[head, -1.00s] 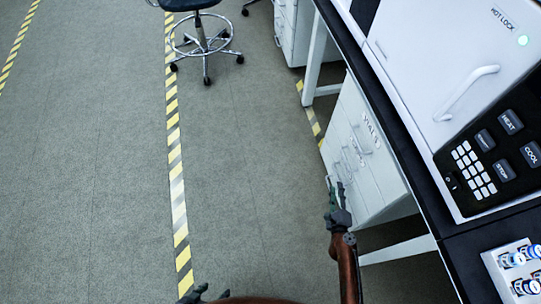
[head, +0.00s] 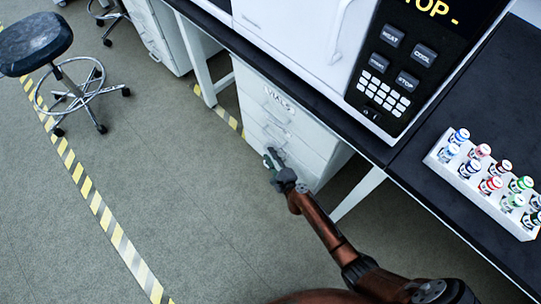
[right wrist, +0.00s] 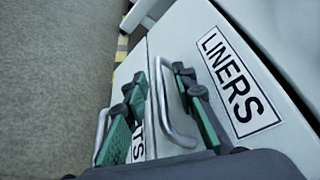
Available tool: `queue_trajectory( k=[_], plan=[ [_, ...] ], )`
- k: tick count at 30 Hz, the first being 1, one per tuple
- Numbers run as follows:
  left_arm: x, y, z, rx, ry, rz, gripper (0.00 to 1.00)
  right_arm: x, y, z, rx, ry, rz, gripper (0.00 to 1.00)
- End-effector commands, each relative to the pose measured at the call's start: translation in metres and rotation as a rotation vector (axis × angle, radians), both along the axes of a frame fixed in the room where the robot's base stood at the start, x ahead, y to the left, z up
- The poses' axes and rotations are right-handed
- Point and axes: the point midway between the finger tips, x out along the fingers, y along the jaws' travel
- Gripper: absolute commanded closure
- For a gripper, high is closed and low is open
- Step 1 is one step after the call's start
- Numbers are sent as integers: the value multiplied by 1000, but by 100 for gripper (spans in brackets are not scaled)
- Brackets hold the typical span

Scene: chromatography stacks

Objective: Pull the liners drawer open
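The liners drawer (right wrist: 225,45) shows in the right wrist view, with a white front and a LINERS label (right wrist: 240,85). Its bar handle (right wrist: 164,110) lies between the two green-padded fingers of my right gripper (right wrist: 163,105). The fingers stand apart, one on each side of the bar; I cannot tell whether either touches it. In the head view my right gripper (head: 273,160) is at the lower front of the white drawer cabinet (head: 315,135), and hides part of it. The drawer looks shut. My left gripper is not in view.
Another drawer's handle (right wrist: 101,130) and a partly hidden label (right wrist: 138,148) lie beside the liners drawer. A stool (head: 35,42) stands at the left. A vial rack (head: 435,150) and an oven-like instrument (head: 300,35) sit on the bench. The floor before the cabinet is clear.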

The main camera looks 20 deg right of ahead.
Motion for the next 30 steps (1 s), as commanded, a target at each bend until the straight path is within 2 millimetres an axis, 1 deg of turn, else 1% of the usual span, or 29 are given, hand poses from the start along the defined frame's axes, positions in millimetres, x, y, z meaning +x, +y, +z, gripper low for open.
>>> queue_trajectory(
  k=[1,11,26,27,30],
  plan=[
    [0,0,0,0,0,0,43,0,0,0,0,0,0,78],
    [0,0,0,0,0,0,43,0,0,0,0,0,0,100],
    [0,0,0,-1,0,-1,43,-1,0,-1,0,0,0,100],
    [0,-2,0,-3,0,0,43,-1,-4,0,-2,0,0,100],
    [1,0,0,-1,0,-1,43,-2,-2,0,0,0,-2,100]
  ],
)
